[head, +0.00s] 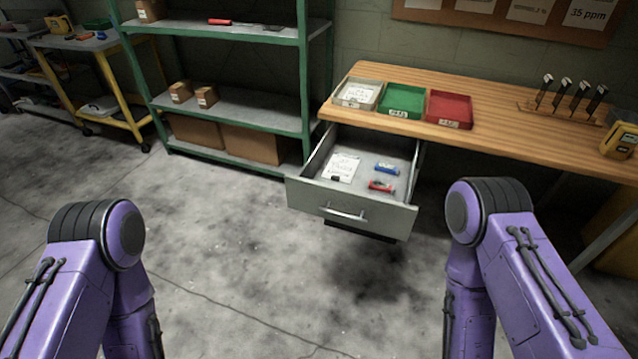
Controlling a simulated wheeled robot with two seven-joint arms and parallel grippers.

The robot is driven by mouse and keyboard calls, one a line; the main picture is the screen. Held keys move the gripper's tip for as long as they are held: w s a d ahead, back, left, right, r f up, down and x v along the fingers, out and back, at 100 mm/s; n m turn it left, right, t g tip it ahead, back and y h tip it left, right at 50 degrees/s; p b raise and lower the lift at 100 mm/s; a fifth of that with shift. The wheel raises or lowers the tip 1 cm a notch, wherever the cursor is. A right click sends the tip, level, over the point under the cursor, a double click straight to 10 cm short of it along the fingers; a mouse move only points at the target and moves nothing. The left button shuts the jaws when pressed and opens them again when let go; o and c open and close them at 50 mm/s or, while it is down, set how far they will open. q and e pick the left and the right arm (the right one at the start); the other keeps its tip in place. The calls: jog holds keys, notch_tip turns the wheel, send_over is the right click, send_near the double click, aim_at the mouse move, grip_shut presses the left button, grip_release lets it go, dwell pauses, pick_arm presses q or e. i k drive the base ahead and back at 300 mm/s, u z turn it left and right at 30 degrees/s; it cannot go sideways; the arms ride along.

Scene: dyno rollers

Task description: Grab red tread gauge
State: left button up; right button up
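A small red tread gauge (381,186) lies in the open grey drawer (352,211) under the wooden workbench, near the drawer's front right. A similar blue item (387,168) lies just behind it. A white paper tag or card (341,167) with a small dark object at its lower edge lies to their left in the drawer. My two purple arms come in from the lower left and lower right, and both stay apart from the drawer. Neither gripper shows in the head view.
On the workbench (480,85) stand a grey tray (346,103), a green tray (403,115) and a red tray (440,123). A rack of upright tools (570,95) and a yellow device (620,141) stand at right. A green shelf (235,105) is left. The floor before the drawer is clear.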

aim_at(377, 186)
jog(key=u, duration=0.65)
jog(key=i, duration=0.9)
jog(key=z, duration=1.45)
